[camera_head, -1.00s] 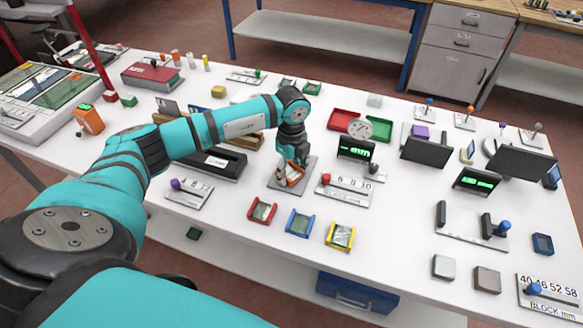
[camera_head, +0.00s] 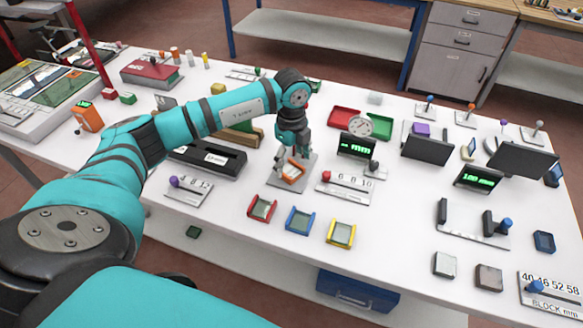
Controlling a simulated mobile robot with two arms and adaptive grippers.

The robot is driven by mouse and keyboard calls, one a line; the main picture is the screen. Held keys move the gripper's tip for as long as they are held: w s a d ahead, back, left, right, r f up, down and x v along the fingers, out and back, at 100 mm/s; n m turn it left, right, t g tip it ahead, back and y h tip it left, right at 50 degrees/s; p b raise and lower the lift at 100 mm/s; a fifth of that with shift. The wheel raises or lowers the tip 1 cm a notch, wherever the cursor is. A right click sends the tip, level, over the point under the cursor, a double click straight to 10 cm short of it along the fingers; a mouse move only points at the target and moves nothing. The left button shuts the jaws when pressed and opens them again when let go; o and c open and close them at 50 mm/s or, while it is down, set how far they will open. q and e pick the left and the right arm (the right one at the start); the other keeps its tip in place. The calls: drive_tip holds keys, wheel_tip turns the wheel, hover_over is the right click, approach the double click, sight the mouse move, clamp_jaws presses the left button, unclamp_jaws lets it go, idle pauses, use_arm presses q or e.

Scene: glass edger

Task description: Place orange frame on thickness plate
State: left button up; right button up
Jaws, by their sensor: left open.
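The orange frame (camera_head: 291,174) lies on the grey thickness plate (camera_head: 284,184) near the middle of the white table. Its far part is partly hidden by my left gripper. My left gripper (camera_head: 287,162) points down just above and behind the frame, its fingers apart. Whether a finger still touches the frame is too small to tell. A small display (camera_head: 356,147) with green characters stands to the right of the plate. My right gripper is not in view.
Red (camera_head: 262,208), blue (camera_head: 300,221) and yellow (camera_head: 341,233) frames lie in front of the plate. A slider scale with a red knob (camera_head: 326,176) is close at its right. A black device (camera_head: 208,158) stands at its left.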

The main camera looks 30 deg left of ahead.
sight(292, 172)
use_arm(q)
wheel_tip(292, 172, up, 9)
drive_tip(key=b, duration=0.1)
drive_tip(key=shift+b, duration=0.3)
